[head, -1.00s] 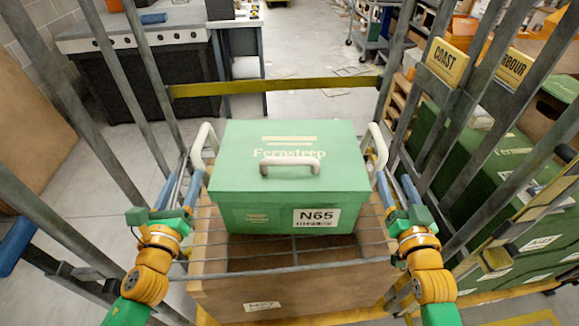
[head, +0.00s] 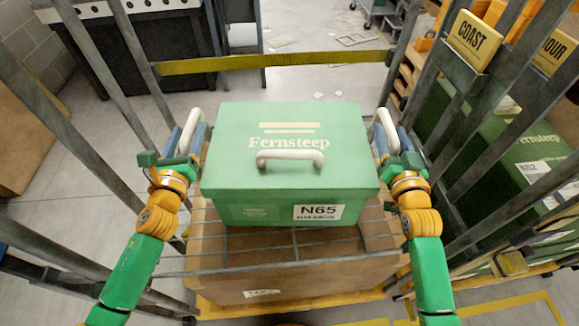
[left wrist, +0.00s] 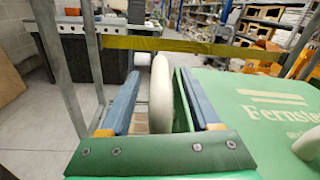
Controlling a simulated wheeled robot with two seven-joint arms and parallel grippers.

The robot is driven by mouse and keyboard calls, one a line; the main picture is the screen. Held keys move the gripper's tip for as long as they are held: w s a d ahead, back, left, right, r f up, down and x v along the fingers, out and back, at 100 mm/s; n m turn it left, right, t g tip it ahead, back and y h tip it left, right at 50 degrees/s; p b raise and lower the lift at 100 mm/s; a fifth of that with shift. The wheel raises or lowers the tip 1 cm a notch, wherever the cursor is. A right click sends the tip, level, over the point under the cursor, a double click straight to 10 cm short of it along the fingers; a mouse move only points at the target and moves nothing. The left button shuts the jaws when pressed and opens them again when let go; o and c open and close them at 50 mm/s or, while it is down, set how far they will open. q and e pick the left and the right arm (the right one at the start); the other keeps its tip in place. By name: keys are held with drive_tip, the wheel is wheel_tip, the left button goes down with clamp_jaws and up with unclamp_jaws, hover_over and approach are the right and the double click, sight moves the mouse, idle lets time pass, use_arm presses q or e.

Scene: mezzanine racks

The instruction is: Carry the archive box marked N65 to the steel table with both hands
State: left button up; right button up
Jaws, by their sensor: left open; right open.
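The green archive box (head: 288,160) marked N65 rests on a wire shelf (head: 230,258) inside a barred cage. It has a white handle on its lid and white loop handles at its left and right sides. My left gripper (head: 187,140) is open at the left side handle (head: 193,117). In the left wrist view its blue fingers (left wrist: 158,100) stand on either side of the white handle (left wrist: 161,85). My right gripper (head: 391,138) is open at the right side handle (head: 388,128). The steel table (head: 130,20) stands beyond the cage at upper left, partly cut off.
A yellow bar (head: 275,62) crosses the far side of the cage. Grey posts stand left and right. A brown box (head: 290,285) sits beneath the wire shelf. Green boxes (head: 500,160) stand behind bars at right, under a COAST sign (head: 473,40). Beyond is open floor.

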use_arm(q)
drive_tip(key=shift+w, duration=1.3)
use_arm(e)
drive_tip(key=shift+w, duration=1.3)
use_arm(q)
clamp_jaws()
use_arm(e)
clamp_jaws()
use_arm(q)
drive_tip(key=shift+r, duration=0.1)
use_arm(e)
drive_tip(key=shift+r, duration=0.1)
